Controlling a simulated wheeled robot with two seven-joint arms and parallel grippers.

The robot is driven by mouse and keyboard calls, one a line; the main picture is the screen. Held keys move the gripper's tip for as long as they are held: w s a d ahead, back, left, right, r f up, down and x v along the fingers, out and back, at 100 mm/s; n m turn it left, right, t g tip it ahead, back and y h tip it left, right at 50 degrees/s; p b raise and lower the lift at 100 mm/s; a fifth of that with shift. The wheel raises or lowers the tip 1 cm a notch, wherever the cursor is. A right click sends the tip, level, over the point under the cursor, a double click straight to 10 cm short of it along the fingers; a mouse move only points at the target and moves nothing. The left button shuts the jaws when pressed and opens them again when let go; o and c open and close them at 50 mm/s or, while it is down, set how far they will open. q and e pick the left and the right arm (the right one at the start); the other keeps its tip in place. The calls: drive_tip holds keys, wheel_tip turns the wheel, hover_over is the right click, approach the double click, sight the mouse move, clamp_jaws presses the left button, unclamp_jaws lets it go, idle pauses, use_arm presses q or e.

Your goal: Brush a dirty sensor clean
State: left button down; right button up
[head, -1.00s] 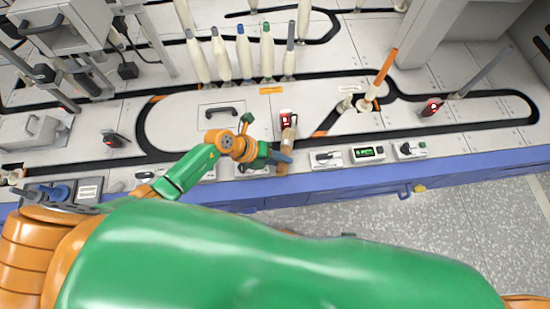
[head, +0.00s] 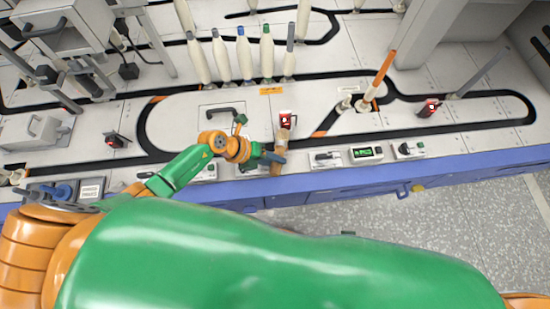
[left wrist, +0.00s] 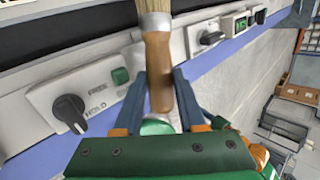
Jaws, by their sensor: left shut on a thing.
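My left gripper (head: 276,158) is shut on a brush with a brown wooden handle (left wrist: 160,80) and pale bristles (left wrist: 154,20). In the head view the brush (head: 283,138) slants with its bristles toward the back. The bristles are just in front of a small sensor (head: 286,117) with a red and white face. I cannot tell whether they touch it. Two other red-faced sensors stand at the left (head: 113,140) and right (head: 431,107) of the track; dirt on them is too small to tell. My right gripper is not in view.
Several bobbins (head: 243,55) stand behind. A bobbin on an orange peg (head: 380,80) is at the right. Along the bench's blue front edge (head: 330,190) are a knob panel (head: 325,159), a green display (head: 366,152) and a switch box (head: 409,150). A black handle (head: 222,112) lies behind my arm.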

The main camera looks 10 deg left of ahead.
use_arm(q)
drive_tip(key=shift+w+d+r, duration=0.1)
drive_tip(key=shift+w+d, duration=0.05)
drive_tip(key=shift+d, duration=0.3)
drive_tip(key=shift+w+d+r, duration=0.1)
drive_tip(key=shift+d, duration=0.35)
drive_tip(key=s+p, duration=0.1)
drive_tip(key=s+d+p, duration=0.1)
drive_tip(key=s+p, duration=0.2)
drive_tip(key=s, duration=0.1)
drive_tip(key=shift+s+d+r+p, duration=0.2)
drive_tip(key=shift+d+p, duration=0.1)
drive_tip(key=shift+p, duration=0.1)
drive_tip(key=shift+s+d+f, duration=0.1)
drive_tip(key=shift+s, duration=0.05)
drive_tip(key=shift+f, duration=0.1)
